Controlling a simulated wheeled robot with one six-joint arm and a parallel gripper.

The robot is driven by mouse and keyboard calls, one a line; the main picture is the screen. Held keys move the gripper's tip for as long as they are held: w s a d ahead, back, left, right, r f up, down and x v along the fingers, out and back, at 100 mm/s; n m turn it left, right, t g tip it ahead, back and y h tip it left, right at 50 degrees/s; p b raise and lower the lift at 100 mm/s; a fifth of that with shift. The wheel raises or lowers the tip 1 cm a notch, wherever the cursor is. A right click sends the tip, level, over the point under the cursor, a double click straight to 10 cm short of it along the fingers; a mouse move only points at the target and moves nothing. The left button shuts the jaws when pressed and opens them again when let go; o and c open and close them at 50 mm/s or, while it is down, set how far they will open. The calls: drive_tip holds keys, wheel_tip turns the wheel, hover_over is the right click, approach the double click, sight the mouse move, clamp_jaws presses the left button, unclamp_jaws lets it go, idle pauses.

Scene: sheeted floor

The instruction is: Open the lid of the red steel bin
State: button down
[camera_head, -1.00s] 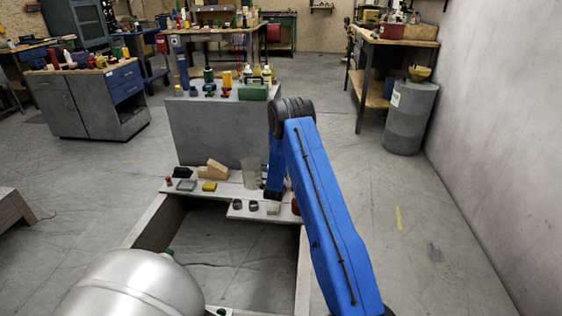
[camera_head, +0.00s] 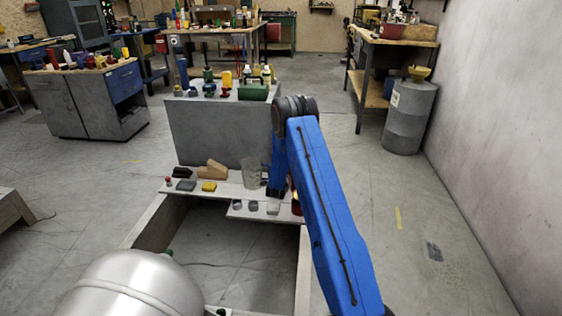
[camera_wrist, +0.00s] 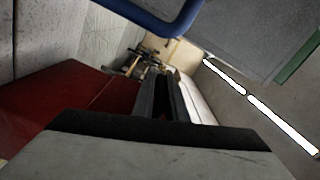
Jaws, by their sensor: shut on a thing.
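The red steel bin (camera_head: 296,207) is mostly hidden behind my blue arm in the head view; only a small red patch shows by the low bench. In the wrist view, a red surface of the bin (camera_wrist: 65,97) with a thin seam fills the left side, close to my gripper. My gripper (camera_wrist: 165,88) shows as two dark fingers close together beside the red surface. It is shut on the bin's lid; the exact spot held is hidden. How far the lid stands open cannot be told.
A low bench (camera_head: 235,186) holds a clear beaker (camera_head: 251,174), wooden blocks (camera_head: 211,170) and small parts. A grey cabinet (camera_head: 218,133) with bottles stands behind it. A grey drum (camera_head: 410,118) stands by the right wall.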

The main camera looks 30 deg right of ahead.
drive_tip(key=shift+s+d+r, duration=0.15)
drive_tip(key=shift+d+r, duration=0.05)
drive_tip(key=shift+d, duration=0.05)
drive_tip(key=c, duration=1.8)
unclamp_jaws()
drive_tip(key=v, duration=1.7)
drive_tip(key=shift+s+a, duration=0.15)
drive_tip(key=shift+a, duration=0.05)
